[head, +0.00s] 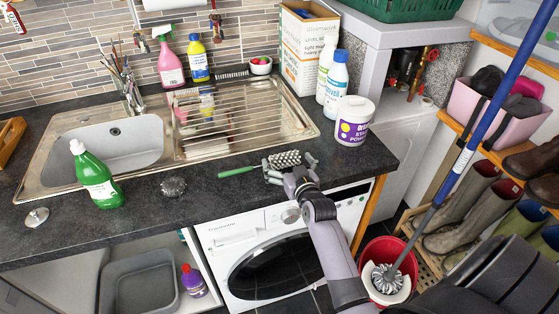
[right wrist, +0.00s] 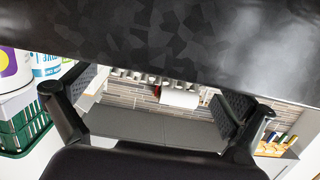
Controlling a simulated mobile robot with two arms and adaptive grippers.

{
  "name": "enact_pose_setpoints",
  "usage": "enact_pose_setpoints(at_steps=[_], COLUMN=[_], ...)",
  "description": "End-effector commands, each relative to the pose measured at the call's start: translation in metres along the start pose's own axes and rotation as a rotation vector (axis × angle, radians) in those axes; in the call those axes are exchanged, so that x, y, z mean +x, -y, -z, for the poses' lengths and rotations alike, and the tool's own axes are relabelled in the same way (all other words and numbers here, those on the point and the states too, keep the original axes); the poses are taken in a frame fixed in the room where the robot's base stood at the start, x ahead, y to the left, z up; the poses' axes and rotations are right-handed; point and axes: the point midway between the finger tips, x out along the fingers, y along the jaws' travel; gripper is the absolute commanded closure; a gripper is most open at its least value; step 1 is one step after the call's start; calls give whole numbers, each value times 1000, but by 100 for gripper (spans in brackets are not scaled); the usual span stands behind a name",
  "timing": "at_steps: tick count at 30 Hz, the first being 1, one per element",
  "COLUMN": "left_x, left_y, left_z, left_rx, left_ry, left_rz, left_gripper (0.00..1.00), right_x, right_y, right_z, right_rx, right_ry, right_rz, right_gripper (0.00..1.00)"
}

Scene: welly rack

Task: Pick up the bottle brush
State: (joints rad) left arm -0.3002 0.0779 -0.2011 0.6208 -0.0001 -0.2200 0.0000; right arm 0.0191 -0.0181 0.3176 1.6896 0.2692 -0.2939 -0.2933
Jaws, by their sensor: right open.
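The bottle brush (head: 237,171) lies on the dark worktop near its front edge, in front of the sink's drainer. Its green handle points left and its pale bristled head is at the right. My right gripper (head: 290,164) is open at the bristled head, its fingers appearing on either side of it. I cannot tell whether they touch it. In the right wrist view the open right gripper (right wrist: 150,108) shows two separated fingers with nothing visible held between them. I cannot make out the brush there. My left gripper is not in view.
A white tub (head: 354,121) stands right of the brush, near two white bottles. A green bottle (head: 98,178) and a dark round scourer (head: 173,187) are to the left. A blue-handled mop (head: 460,160) stands in a red bucket (head: 378,252) at right.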

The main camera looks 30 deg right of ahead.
Motion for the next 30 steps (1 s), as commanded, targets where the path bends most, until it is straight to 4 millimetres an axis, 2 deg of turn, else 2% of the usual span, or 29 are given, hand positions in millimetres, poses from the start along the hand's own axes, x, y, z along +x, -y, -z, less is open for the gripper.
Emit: enact_pose_setpoints(at_steps=[4,26,30], left_x=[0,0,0], left_y=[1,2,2], left_z=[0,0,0], left_rx=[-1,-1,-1], left_ry=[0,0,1], left_rz=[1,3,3], left_gripper=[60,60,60], right_x=[0,0,0], right_y=[0,0,0], right_z=[0,0,0], right_rx=[0,0,0], right_ry=[0,0,-1], right_rz=[0,0,0], right_gripper=[1,50,51])
